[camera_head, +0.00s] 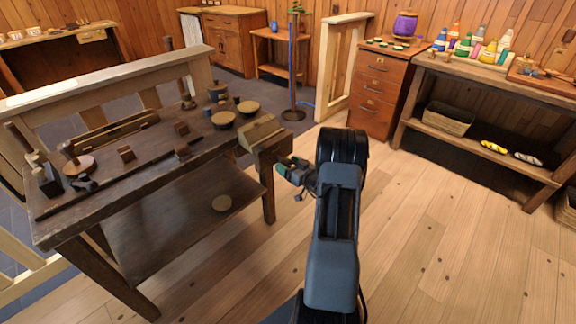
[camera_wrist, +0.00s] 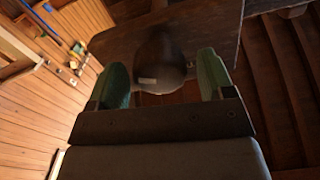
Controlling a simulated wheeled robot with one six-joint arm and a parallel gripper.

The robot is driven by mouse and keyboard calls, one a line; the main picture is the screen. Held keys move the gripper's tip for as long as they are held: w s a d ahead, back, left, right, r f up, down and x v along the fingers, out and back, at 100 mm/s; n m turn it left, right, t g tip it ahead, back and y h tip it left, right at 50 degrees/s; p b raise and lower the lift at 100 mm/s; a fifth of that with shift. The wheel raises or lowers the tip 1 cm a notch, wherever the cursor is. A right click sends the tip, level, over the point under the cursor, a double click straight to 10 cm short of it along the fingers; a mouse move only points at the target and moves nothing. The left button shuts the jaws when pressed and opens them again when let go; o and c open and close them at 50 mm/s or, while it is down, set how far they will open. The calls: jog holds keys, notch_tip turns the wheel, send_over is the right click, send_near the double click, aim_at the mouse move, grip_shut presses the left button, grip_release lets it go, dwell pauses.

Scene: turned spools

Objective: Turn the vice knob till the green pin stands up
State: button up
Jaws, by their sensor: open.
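The wooden vice (camera_head: 260,131) is at the right end of the dark workbench, and my gripper (camera_head: 284,167) is just in front of it. In the wrist view, the dark round vice knob (camera_wrist: 160,58) has a pale mark (camera_wrist: 147,81) on its lower side. My open gripper also shows there (camera_wrist: 164,82), with one green fingertip on either side of the knob. I cannot tell whether either finger touches it. In the head view my gripper hides the knob. I cannot make out the green pin in either view.
The workbench (camera_head: 110,185) holds bowls (camera_head: 248,107), small wooden blocks (camera_head: 126,153) and tools. A drawer cabinet (camera_head: 378,92) and a paint table (camera_head: 490,72) stand at the right. The wooden floor (camera_head: 440,230) between is clear.

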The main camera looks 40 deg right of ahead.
jog(key=shift+w, duration=0.15)
jog(key=c, duration=0.9)
jog(key=shift+f+m+b, duration=0.15)
jog(key=shift+m+b, duration=0.15)
jog(key=shift+b, duration=0.2)
